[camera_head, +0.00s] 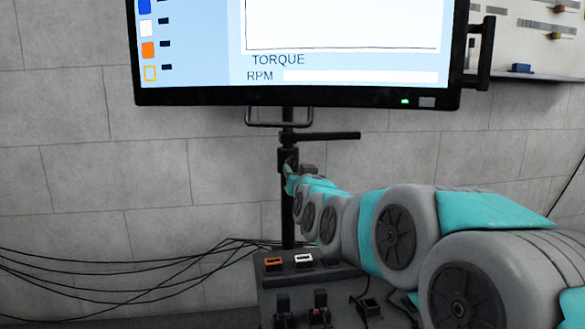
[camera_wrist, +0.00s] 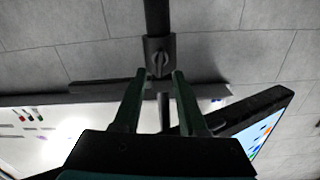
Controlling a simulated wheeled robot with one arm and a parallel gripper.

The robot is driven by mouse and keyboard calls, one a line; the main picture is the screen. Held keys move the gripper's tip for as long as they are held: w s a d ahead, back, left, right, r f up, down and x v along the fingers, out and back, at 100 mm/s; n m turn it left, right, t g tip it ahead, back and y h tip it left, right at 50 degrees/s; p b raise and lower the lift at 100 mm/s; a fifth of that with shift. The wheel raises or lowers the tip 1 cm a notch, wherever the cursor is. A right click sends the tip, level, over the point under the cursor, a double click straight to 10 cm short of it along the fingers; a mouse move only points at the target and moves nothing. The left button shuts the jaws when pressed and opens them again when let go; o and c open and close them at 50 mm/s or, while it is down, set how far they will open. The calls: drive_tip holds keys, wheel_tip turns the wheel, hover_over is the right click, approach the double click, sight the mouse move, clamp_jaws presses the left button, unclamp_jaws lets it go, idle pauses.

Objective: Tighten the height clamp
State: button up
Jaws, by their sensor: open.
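The height clamp (camera_wrist: 158,57) is a dark collar with a small knob on a black vertical pole. It shows in the wrist view just beyond my gripper (camera_wrist: 157,74). My two fingers are apart, one on each side of the knob in the picture, and nothing is held between them. I cannot tell whether the fingertips reach the knob. In the head view, the clamp (camera_head: 287,155) sits on the pole (camera_head: 287,222) below the monitor, and my arm reaches to it from the lower right, hiding part of the clamp and most of my gripper.
A large monitor (camera_head: 300,97) hangs above the clamp, with a handle on its right side. A black horizontal bar (camera_head: 330,136) juts right from the pole. Below stands a dark base (camera_head: 280,277) with connectors and sockets. Black cables (camera_head: 120,287) run left along the grey wall.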

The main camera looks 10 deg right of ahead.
sight(292, 166)
drive_tip(key=shift+w, duration=2.35)
clamp_jaws()
